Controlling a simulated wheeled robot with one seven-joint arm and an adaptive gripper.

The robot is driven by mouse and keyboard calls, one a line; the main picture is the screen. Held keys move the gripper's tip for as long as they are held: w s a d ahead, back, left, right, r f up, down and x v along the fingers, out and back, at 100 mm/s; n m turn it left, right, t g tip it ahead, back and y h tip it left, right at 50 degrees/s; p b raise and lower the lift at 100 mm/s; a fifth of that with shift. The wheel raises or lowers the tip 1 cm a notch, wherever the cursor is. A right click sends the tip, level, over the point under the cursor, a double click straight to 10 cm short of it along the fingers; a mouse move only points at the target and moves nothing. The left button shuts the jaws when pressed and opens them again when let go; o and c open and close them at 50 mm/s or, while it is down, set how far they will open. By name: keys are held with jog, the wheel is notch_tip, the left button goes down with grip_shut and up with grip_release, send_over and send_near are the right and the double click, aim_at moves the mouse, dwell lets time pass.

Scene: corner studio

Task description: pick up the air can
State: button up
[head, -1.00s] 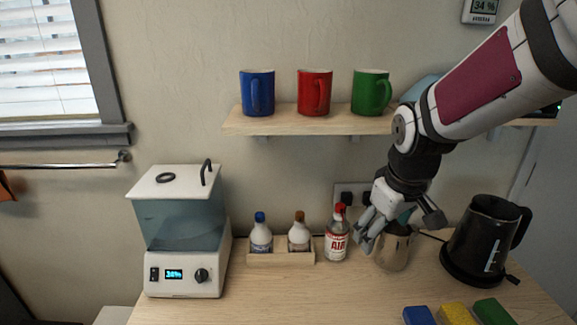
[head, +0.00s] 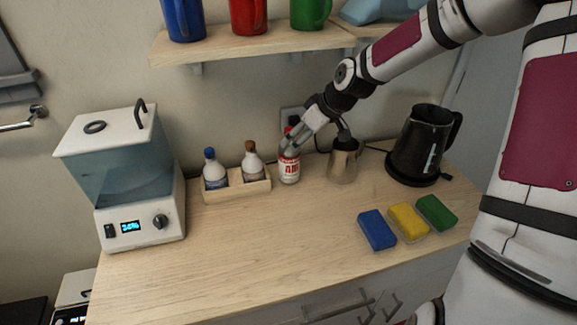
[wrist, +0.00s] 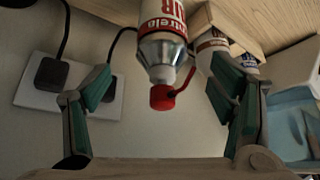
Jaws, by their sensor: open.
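The air can (head: 289,169) is a white and red can with a silver top and a red cap, standing upright on the wooden counter near the wall. In the wrist view the air can (wrist: 162,45) appears upside down, its red cap pointing between my fingers. My gripper (head: 292,141) is at the top of the can in the head view, coming from the upper right and partly hiding the red cap. In the wrist view my gripper (wrist: 163,100) is open, with one finger on each side of the cap and visible gaps; neither finger appears to touch it.
A wooden holder (head: 236,189) with two bottles stands just left of the can. A metal pitcher (head: 343,165) and black kettle (head: 419,145) stand right. A wall outlet (wrist: 75,90) with plugs is behind.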

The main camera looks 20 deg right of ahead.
aim_at(289, 159)
jog(key=x, duration=0.8)
jog(key=shift+b, duration=0.3)
jog(key=shift+s+a, duration=0.1)
jog(key=shift+s, duration=0.05)
grip_shut()
